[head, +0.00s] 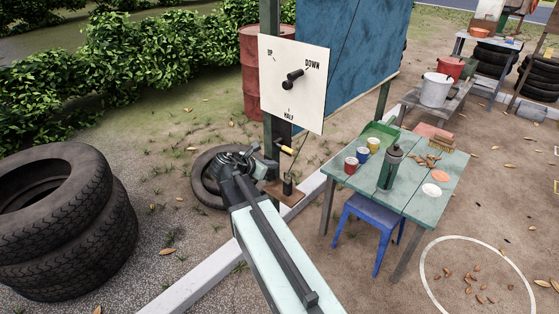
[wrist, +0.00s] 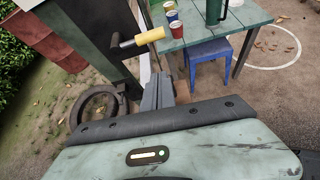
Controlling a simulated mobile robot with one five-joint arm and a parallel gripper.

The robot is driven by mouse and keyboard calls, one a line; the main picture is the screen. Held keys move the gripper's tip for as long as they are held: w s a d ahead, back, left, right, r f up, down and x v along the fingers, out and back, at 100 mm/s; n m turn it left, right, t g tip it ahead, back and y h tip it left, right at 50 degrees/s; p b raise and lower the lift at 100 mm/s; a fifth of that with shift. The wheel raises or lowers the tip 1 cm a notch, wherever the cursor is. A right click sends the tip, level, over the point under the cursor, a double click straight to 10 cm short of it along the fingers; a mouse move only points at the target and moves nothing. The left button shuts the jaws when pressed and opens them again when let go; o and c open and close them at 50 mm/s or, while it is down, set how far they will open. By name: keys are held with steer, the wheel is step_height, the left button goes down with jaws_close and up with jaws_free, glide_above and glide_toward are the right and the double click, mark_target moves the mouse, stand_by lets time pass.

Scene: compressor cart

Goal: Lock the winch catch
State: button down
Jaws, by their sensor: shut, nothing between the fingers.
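A dark post (head: 271,20) carries a white panel (head: 275,107) marked UP, DOWN and HALF. A black lever (head: 292,79) sticks out of the panel, its end towards DOWN. Lower on the post is a yellow-gripped handle (head: 287,150); in the wrist view its yellow grip (wrist: 150,36) lies nearly level, on a dark rod from the post. I cannot tell which part is the winch catch. My gripper (wrist: 158,92) is shut and empty, below and apart from the yellow grip in the wrist view. In the head view my wrist hides some of the post's foot.
A green table (head: 440,185) with cups and a dark flask stands right of the post, a blue stool (head: 367,217) beneath it. Stacked tyres (head: 65,240) are at left. A tyre lies flat by the post, near a red barrel (head: 254,75). A blue board (head: 345,45) rises behind the panel.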

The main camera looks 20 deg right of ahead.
steer(key=p+v, duration=0.1)
steer(key=v, duration=0.2)
steer(key=shift+a, duration=0.15)
steer(key=shift+r, duration=0.1)
steer(key=s+r+m+g+y+p, duration=0.25)
steer(key=s+r+m+p, duration=0.2)
steer(key=p, duration=0.45)
steer(key=s+a+f+m+g+y+p, duration=0.1)
steer(key=s+a+f+m+y, duration=0.1)
steer(key=s+a+m+y, duration=0.2)
steer(key=s+a+f+m+g+y+p, duration=0.1)
steer(key=s+a+m+y, duration=0.3)
steer(key=a+m, duration=0.6)
steer(key=s+f+m, duration=0.1)
steer(key=s+m, duration=0.1)
steer(key=m, duration=0.1)
steer(key=shift+s+f, duration=0.25)
steer(key=shift+f, duration=0.1)
